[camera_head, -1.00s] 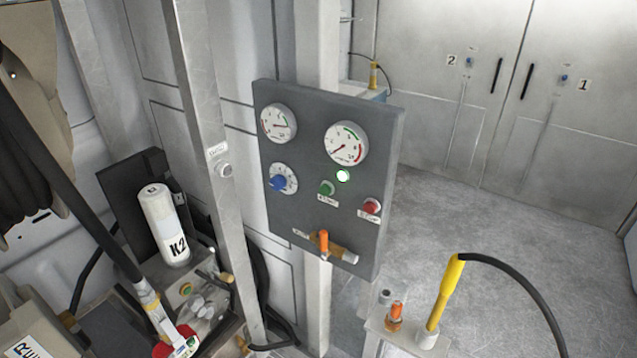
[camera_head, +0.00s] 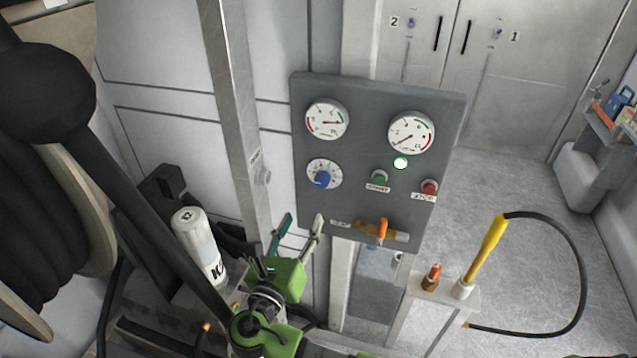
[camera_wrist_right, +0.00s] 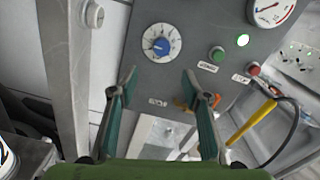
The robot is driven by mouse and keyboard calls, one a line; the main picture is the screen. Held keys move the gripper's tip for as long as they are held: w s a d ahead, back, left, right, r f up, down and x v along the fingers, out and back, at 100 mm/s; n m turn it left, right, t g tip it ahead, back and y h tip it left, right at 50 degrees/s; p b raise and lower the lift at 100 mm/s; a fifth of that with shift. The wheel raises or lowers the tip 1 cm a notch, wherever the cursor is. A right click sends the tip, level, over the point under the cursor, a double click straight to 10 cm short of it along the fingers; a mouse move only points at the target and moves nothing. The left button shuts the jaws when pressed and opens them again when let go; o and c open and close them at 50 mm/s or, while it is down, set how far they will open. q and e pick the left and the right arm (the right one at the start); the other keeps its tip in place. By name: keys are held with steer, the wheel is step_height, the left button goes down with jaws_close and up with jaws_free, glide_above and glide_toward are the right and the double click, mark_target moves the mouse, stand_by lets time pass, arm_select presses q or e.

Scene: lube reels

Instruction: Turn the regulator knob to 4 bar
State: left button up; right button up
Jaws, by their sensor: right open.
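The blue regulator knob (camera_head: 322,179) sits at the centre of a white round dial (camera_head: 335,170) on the left of the grey panel (camera_head: 345,215). In the right wrist view the knob (camera_wrist_right: 160,46) shows above and beyond my fingers. My right gripper (camera_head: 300,222) is open and empty, below and left of the knob and apart from it. Its two teal-padded fingers (camera_wrist_right: 160,85) point up towards the panel. Two gauges, a left one (camera_head: 327,120) and a right one (camera_head: 411,133), sit above; their readings are too small to tell. My left gripper is not in view.
A lit green-white lamp (camera_head: 400,163), a green button (camera_head: 379,177) and a red button (camera_head: 429,187) are right of the knob. An orange-handled valve (camera_head: 382,230) sits below. A metal post (camera_head: 237,130) stands left of the panel. A white cylinder (camera_head: 199,246) stands lower left.

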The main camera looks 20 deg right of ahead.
mark_target(321, 184)
steer(key=p+x, duration=0.3)
steer(key=x, duration=1)
steer(key=shift+s+d+r, duration=0.15)
steer(key=shift+r, duration=0.05)
steer(key=shift+w+d+f, duration=0.1)
steer(key=shift+w+d, duration=0.1)
steer(key=shift+w, duration=0.15)
steer(key=c, duration=1.1)
